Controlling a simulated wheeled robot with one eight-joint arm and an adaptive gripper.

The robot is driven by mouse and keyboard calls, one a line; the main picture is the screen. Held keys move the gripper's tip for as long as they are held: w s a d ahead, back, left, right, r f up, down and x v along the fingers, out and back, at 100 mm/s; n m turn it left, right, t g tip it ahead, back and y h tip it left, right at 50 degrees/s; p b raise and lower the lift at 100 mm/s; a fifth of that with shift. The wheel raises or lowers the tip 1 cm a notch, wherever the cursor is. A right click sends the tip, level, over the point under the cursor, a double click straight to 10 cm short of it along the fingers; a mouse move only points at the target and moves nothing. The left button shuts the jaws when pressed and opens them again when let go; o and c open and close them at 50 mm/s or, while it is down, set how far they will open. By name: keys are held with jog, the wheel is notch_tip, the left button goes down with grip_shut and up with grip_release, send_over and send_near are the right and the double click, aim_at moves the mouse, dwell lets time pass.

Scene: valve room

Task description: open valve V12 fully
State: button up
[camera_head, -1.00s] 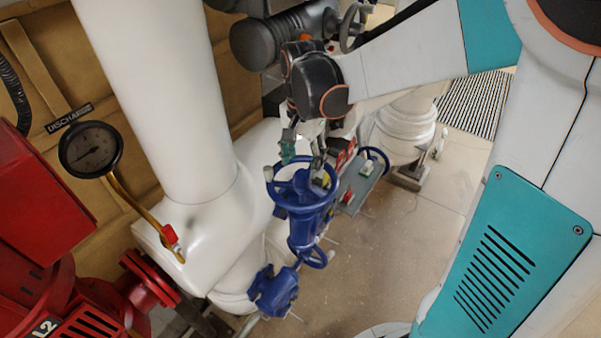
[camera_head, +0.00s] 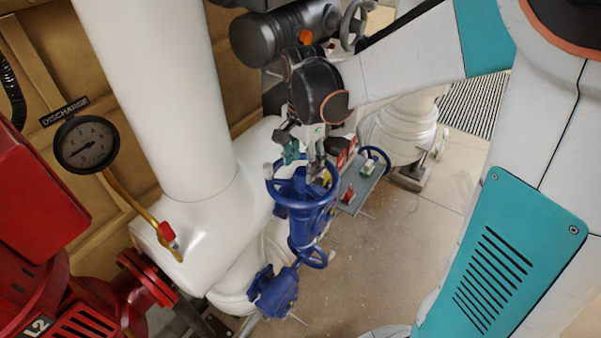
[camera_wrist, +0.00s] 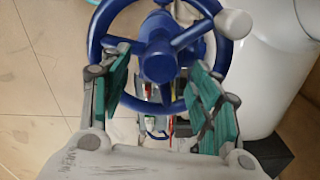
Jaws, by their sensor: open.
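A blue handwheel (camera_head: 297,207) tops a blue valve body (camera_head: 304,232) in the middle of the head view. No V12 tag can be read on it. The handwheel (camera_wrist: 160,60) also fills the top of the wrist view, with its round hub and a pale knob sticking out on the right. My gripper (camera_head: 304,160) is over the far side of the wheel rim. In the wrist view my gripper (camera_wrist: 160,100) has its teal finger pads spread wide, with the near part of the rim between them. I cannot tell whether the pads touch the rim.
A thick white pipe (camera_head: 170,100) stands left of the valve. A pressure gauge (camera_head: 86,145), a DISCHARGE label (camera_head: 65,111) and red machinery (camera_head: 45,210) are at the left. A grey panel with red parts (camera_head: 358,190) sits right of the wheel. Bare floor (camera_head: 390,250) lies at the right.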

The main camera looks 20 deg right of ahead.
aim_at(303, 171)
jog(key=shift+f+b, duration=1.35)
jog(key=shift+f, duration=0.65)
jog(key=shift+s+f, duration=0.15)
jog(key=shift+w, duration=0.2)
jog(key=shift+s, duration=0.15)
jog(key=c, duration=0.9)
